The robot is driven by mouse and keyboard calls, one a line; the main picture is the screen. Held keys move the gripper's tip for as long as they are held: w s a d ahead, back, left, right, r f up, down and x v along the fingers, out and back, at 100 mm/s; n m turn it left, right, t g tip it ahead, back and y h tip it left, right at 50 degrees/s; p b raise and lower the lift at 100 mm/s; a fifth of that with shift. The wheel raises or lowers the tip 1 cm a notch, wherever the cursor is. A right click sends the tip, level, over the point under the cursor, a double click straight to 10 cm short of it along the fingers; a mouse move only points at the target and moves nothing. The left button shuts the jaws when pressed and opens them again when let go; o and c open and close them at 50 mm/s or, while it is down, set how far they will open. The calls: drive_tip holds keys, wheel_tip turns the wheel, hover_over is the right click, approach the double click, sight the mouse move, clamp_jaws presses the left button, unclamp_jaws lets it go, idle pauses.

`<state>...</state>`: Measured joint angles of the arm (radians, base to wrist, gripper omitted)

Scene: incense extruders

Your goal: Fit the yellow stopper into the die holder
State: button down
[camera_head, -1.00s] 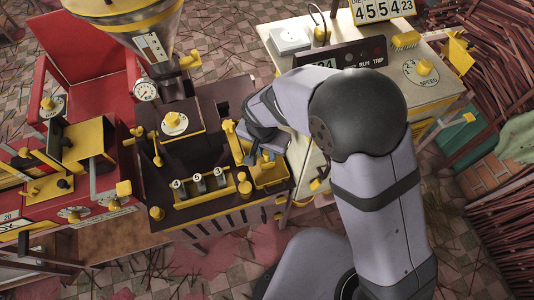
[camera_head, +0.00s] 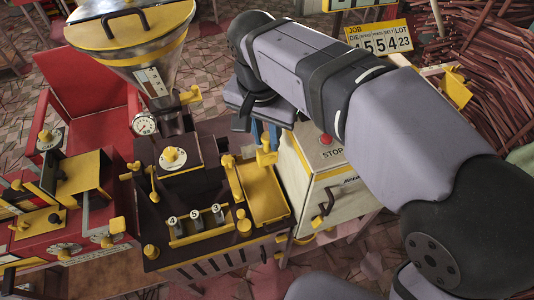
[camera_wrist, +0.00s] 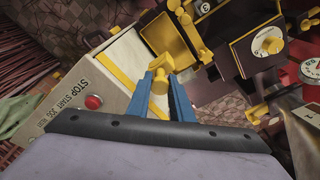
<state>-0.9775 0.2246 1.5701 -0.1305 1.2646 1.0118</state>
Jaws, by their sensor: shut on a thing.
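My gripper (camera_wrist: 164,92) has two blue fingers, shut on the yellow stopper (camera_wrist: 159,63), whose round head shows beyond the fingertips in the wrist view. In the head view, my gripper (camera_head: 265,133) is at the back edge of the dark machine, with the stopper (camera_head: 266,156) below the fingers. It appears held above the far end of the yellow tray (camera_head: 284,212). A yellow rack (camera_head: 205,236) with pieces numbered 4, 5 and 3 stands left of the tray. I cannot tell for certain which yellow fitting is the die holder.
A pale cabinet (camera_head: 318,187) with a red stop button (camera_head: 326,139) stands right of the tray. A steel hopper (camera_head: 140,50) rises at the back left. A dial block (camera_head: 174,156) and several yellow knobs crowd the machine top.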

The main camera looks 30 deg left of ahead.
drive_tip(key=shift+r, duration=1.75)
drive_tip(key=shift+w+a+r+n+p, duration=0.15)
drive_tip(key=shift+a+n+p, duration=0.15)
drive_tip(key=shift+a+p, duration=0.2)
drive_tip(key=w+a+f+n+g+y+p, duration=0.1)
drive_tip(key=w+a+f+n+p, duration=0.1)
drive_tip(key=a+n+p, duration=0.6)
drive_tip(key=w+a+f+n+p, duration=0.2)
drive_tip(key=a+f+n+p, duration=0.3)
drive_tip(key=a+n+p, duration=0.2)
drive_tip(key=shift+w+a+n+g+y+p, duration=0.35)
drive_tip(key=shift+w+a+n+g+y, duration=0.1)
drive_tip(key=shift+n, duration=0.75)
drive_tip(key=shift+f, duration=0.15)
drive_tip(key=shift+f+b, duration=2.15)
drive_tip(key=shift+f, duration=0.75)
drive_tip(key=shift+f+b, duration=1.05)
drive_tip(key=shift+f, duration=1.1)
